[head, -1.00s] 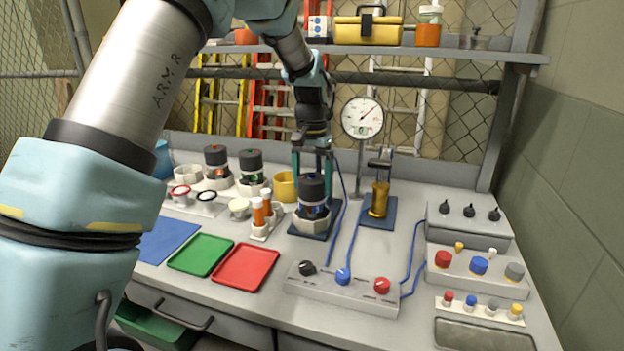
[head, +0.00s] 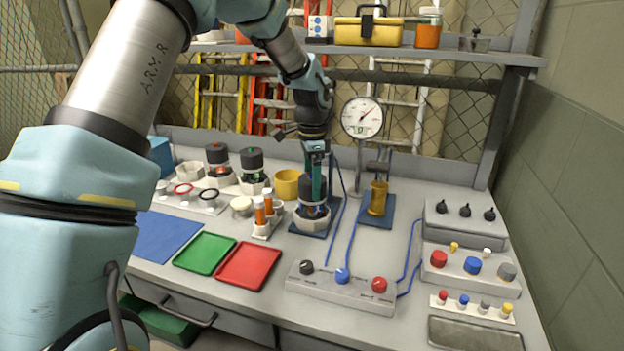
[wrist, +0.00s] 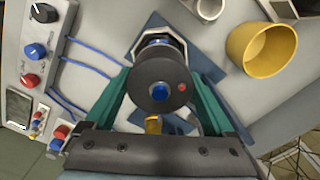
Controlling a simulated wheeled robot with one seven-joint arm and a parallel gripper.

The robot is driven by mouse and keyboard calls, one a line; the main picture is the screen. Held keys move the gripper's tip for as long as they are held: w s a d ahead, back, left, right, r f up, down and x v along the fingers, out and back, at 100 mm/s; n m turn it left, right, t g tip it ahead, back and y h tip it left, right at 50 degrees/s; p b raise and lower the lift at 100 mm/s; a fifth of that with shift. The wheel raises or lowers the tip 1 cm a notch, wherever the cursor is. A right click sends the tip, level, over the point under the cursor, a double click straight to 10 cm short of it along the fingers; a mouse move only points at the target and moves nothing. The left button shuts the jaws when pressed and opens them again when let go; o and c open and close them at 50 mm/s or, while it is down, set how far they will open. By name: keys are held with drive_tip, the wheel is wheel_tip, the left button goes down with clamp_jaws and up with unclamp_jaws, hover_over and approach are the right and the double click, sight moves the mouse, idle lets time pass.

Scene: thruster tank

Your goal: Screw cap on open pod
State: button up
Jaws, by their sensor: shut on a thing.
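A pod (head: 313,211) with a clear, lit middle stands upright in a white hexagonal holder on a blue pad (head: 334,226) at the middle of the bench. A dark grey cap (head: 309,187) sits on its top and looks level; I cannot tell how tightly it is seated. My gripper (head: 316,188) points down from above, its green fingers on opposite sides of the cap, shut on it. In the wrist view the round cap (wrist: 160,72) with a blue centre lies between the two fingers and hides most of the pod.
Two other capped pods (head: 217,156) stand at the back left. A yellow cup (head: 286,183) and orange vials (head: 264,212) are close to the left. A brass cup (head: 378,197) and dial gauge (head: 362,118) are to the right. A knob box (head: 341,288) is in front.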

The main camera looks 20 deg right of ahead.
drive_tip(key=o, duration=1)
drive_tip(key=shift+c, duration=0.2)
wheel_tip(320, 180, up, 11)
drive_tip(key=b, duration=0.2)
drive_tip(key=shift+f+b, duration=0.1)
drive_tip(key=shift+b, duration=0.3)
drive_tip(key=a+f+n, duration=0.2)
drive_tip(key=a+n, duration=0.3)
drive_tip(key=a, duration=0.5)
drive_tip(key=a+f+n, duration=0.3)
drive_tip(key=a+n, duration=0.1)
drive_tip(key=a, duration=0.6)
drive_tip(key=s+a+f+n, duration=0.2)
drive_tip(key=s+a+n, duration=0.3)
drive_tip(key=a, duration=0.3)
drive_tip(key=s+a+f+n+t, duration=0.1)
drive_tip(key=s+a+f+n, duration=0.1)
drive_tip(key=s+a+n, duration=0.3)
drive_tip(key=s+a, duration=0.1)
drive_tip(key=a, duration=0.2)
drive_tip(key=shift+a+f+t, duration=0.2)
drive_tip(key=shift+a+t, duration=0.1)
